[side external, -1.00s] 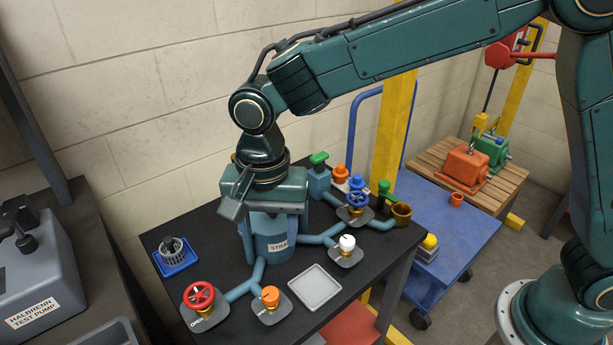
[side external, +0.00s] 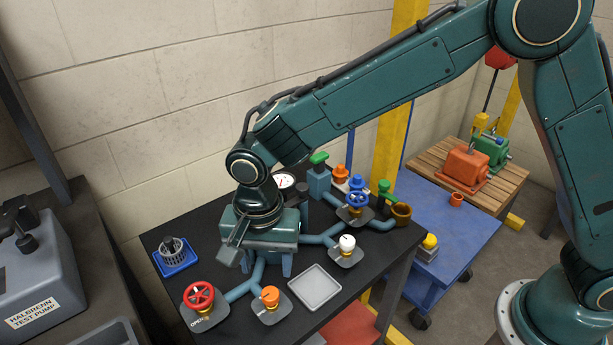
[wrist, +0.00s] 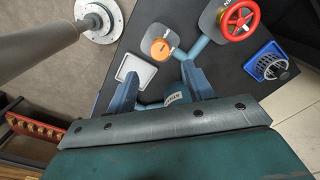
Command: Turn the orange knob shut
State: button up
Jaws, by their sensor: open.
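The orange knob (side external: 270,296) sits on a grey plate at the front of the black bench, joined to a blue pipe. It also shows in the wrist view (wrist: 160,49), where a pale mark crosses its top. My gripper (side external: 266,266) points down behind the knob, over the pipes. In the wrist view, my gripper (wrist: 160,82) is open, its two fingers apart with the knob beyond their tips, not between them. My gripper hides most of the blue strainer body; part of its label (wrist: 176,98) shows between the fingers.
A red handwheel (side external: 202,296) is left of the knob, and a white knob (side external: 347,243) is right. An empty grey tray (side external: 315,288) lies close beside it. A blue tray (side external: 175,258) holds a basket. Another orange knob (side external: 339,172) and a blue handwheel (side external: 357,199) stand behind.

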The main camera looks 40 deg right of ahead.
aim_at(270, 293)
jog(key=shift+f, duration=4)
jog(key=shift+c, duration=0.4)
jog(key=c, duration=0.9)
